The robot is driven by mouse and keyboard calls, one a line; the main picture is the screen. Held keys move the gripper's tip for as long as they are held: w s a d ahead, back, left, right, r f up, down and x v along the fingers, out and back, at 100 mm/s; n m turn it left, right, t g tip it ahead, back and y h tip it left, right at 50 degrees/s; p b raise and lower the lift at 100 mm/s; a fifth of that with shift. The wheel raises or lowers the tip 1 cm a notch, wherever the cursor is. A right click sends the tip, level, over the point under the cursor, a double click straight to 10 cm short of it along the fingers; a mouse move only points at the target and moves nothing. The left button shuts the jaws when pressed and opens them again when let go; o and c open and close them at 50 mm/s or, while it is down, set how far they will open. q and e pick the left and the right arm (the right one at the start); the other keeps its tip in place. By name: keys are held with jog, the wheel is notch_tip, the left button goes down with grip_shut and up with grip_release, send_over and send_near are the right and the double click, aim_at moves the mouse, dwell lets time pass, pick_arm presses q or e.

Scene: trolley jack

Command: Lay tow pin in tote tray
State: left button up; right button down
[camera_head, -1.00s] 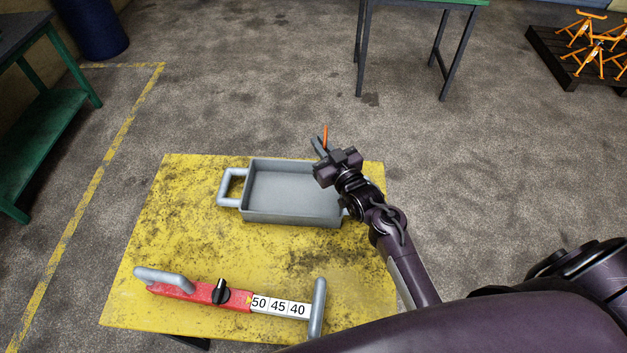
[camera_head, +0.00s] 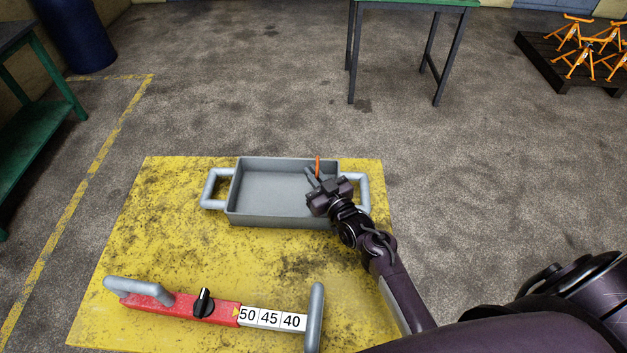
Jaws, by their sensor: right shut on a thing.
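The grey tote tray (camera_head: 270,221) stands on the yellow table with a handle at each end; its visible floor is empty. The tow pin (camera_head: 318,166) shows as a thin orange piece, roughly upright, at the tips of my right gripper (camera_head: 315,178). My right gripper is shut on it, over the right part of the tray near its far wall. The pin's lower part is hidden by the gripper, and I cannot tell its height above the tray floor. My left gripper is not in view.
A red and white tool with a black knob and numbers 50, 45, 40 (camera_head: 215,308) lies on the front of the yellow table (camera_head: 150,240). Green benches (camera_head: 35,125) stand at left and behind. Orange stands (camera_head: 580,50) sit on a dark pallet far right.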

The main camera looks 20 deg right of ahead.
jog(key=shift+r, duration=0.15)
jog(key=shift+f, duration=0.2)
jog(key=c, duration=1.6)
grip_release()
jog(key=shift+o, duration=0.2)
